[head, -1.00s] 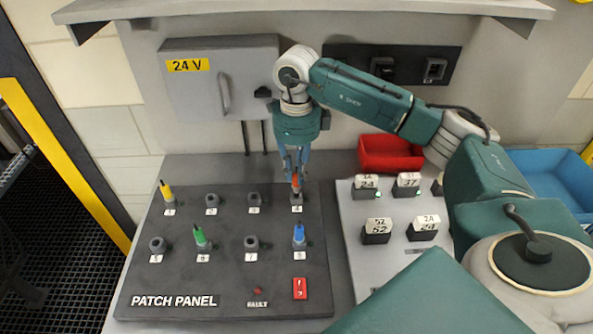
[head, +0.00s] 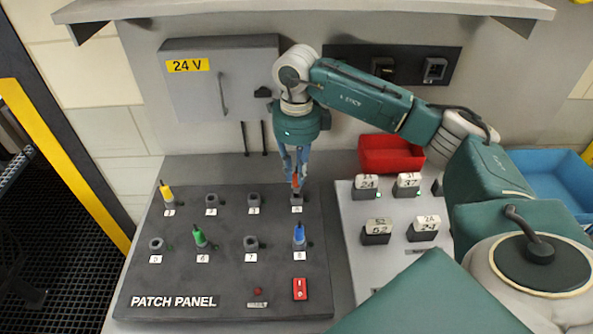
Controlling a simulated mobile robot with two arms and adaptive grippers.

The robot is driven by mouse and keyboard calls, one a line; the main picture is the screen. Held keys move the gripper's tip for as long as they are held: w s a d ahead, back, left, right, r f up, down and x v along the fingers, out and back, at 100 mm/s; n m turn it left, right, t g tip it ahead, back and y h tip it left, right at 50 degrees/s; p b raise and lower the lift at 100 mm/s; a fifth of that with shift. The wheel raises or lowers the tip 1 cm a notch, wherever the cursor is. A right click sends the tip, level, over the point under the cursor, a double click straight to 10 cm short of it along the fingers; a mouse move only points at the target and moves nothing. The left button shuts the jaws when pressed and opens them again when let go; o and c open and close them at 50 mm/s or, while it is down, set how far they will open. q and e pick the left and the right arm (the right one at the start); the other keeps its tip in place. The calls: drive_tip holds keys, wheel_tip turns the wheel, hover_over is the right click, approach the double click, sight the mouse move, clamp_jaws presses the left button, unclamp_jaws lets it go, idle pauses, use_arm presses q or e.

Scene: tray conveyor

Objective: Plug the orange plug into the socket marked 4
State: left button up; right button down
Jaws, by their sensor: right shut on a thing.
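The orange plug (head: 295,183) stands upright at the socket marked 4 (head: 297,199), at the back right of the dark patch panel (head: 225,285). My right gripper (head: 295,178) points down from above and is shut on the orange plug. The plug's lower end meets the socket; how deep it sits I cannot tell. The fingers hide part of the plug. My left gripper is not in view.
Yellow (head: 166,193), green (head: 199,237) and blue (head: 299,235) plugs stand in other sockets. A red switch (head: 300,289) is at the front right. A fuse block panel (head: 352,215) and a red bin (head: 391,155) lie to the right.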

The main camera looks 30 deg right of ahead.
sight(296, 173)
drive_tip(key=shift+f+b, duration=1.3)
drive_tip(key=shift+f, duration=0.3)
drive_tip(key=c, duration=1.6)
unclamp_jaws()
wheel_tip(296, 173, up, 8)
drive_tip(key=shift+f, duration=0.25)
drive_tip(key=shift+f, duration=0.1)
